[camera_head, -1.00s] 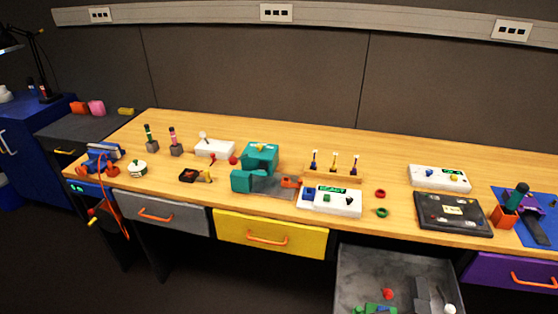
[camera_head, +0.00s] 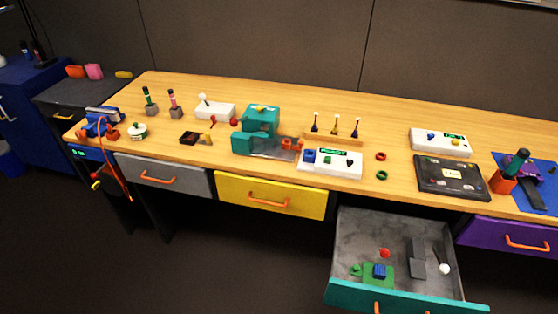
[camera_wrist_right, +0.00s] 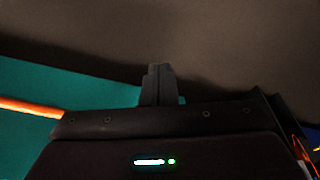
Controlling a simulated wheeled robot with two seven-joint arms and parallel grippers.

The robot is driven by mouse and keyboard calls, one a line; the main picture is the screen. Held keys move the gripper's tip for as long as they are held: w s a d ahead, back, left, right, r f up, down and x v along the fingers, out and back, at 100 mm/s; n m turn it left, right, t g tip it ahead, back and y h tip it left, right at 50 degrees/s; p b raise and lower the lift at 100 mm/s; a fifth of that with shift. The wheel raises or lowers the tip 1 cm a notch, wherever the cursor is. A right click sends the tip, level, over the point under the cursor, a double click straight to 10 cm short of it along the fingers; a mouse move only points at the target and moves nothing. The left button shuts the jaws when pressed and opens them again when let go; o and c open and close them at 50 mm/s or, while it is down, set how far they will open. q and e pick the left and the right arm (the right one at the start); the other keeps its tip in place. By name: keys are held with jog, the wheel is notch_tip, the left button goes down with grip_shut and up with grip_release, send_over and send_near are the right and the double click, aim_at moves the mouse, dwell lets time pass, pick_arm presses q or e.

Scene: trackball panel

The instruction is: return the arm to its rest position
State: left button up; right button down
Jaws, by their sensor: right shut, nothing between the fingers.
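My right gripper (camera_wrist_right: 158,85) shows in the right wrist view, its dark fingers together with nothing between them. Beyond it lie a teal surface with an orange bar (camera_wrist_right: 30,107) at the left and a plain brown-grey surface above. The teal surface looks like the front of the open drawer (camera_head: 345,294) in the head view, but I cannot be certain. Neither gripper shows in the head view. My left gripper is in no view.
The open drawer juts out below the wooden bench (camera_head: 300,95) and holds a red ball (camera_head: 385,253), a green piece and grey parts. The yellow drawer (camera_head: 235,195), grey drawer (camera_head: 180,182) and purple drawer (camera_head: 490,232) look shut. Dark floor is clear at the lower left.

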jog(key=s+d+f, duration=0.1)
jog(key=s+f, duration=0.3)
jog(key=f, duration=0.3)
jog(key=s+f, duration=0.4)
jog(key=f, duration=0.4)
jog(key=s+d+f, duration=0.1)
jog(key=s+f, duration=0.4)
jog(key=s, duration=0.2)
jog(key=s+d+f+g, duration=0.1)
jog(key=s+d+f, duration=0.1)
jog(key=s+f, duration=0.2)
jog(key=s, duration=0.3)
jog(key=shift+f+g, duration=0.3)
jog(key=shift+f, duration=0.05)
